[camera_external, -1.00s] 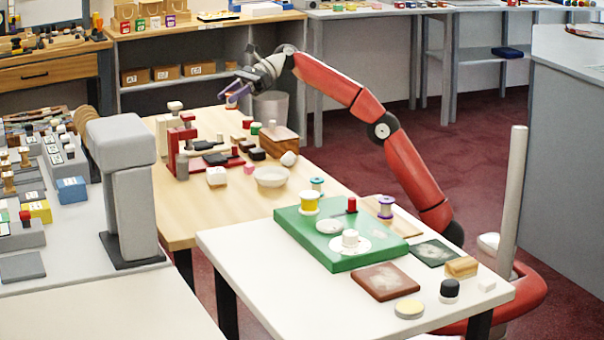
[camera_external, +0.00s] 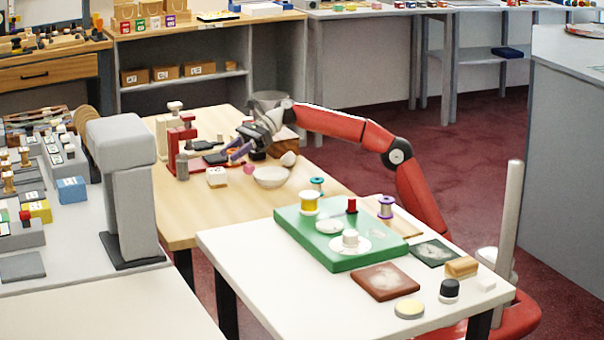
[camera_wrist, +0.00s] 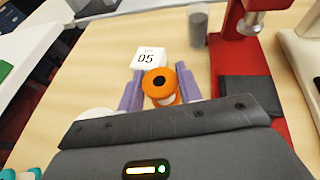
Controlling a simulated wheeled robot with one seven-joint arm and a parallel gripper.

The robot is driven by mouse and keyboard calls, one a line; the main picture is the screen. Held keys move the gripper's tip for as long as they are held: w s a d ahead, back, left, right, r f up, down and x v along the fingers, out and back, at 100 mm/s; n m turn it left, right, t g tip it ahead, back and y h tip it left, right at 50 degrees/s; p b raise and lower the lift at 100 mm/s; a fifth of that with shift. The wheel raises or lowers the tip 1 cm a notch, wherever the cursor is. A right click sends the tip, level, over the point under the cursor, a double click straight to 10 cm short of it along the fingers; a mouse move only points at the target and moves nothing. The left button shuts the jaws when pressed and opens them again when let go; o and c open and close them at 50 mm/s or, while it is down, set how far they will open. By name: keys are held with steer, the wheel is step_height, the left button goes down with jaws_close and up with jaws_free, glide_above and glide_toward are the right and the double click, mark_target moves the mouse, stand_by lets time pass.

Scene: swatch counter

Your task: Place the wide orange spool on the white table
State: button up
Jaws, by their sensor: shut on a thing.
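The wide orange spool (camera_wrist: 158,84) sits between the two purple fingers of my gripper (camera_wrist: 160,93) in the wrist view; its round top with a dark hole shows. My gripper is shut on it. In the external view my gripper (camera_external: 238,153) is over the wooden table, behind the white bowl; the spool cannot be made out there. The white table (camera_external: 240,248) stands at the front, nearer the camera. Part of it also shows at upper left in the wrist view (camera_wrist: 32,40).
A green board (camera_external: 345,262) holding several spools covers much of the white table's back. Its left and front-left parts are bare. Near my gripper are a red press (camera_external: 172,150), a white block (camera_external: 217,177), a white bowl (camera_external: 270,178) and a grey cylinder (camera_wrist: 198,25).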

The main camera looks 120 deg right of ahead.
step_height(320, 180, down, 3)
steer(key=shift+f+b, duration=0.2)
steer(key=shift+b, duration=0.35)
steer(key=shift+r, duration=0.1)
steer(key=o, duration=1)
steer(key=shift+o, duration=0.2)
steer(key=shift+s+r, duration=0.1)
steer(key=p+v, duration=0.1)
steer(key=v, duration=0.9)
steer(key=shift+s+d+r, duration=0.1)
steer(key=shift+s+d, duration=0.05)
steer(key=shift+s, duration=0.1)
steer(key=shift+o, duration=0.4)
steer(key=shift+s+d+r, duration=0.1)
steer(key=shift+s+r, duration=0.1)
steer(key=shift+s, duration=0.35)
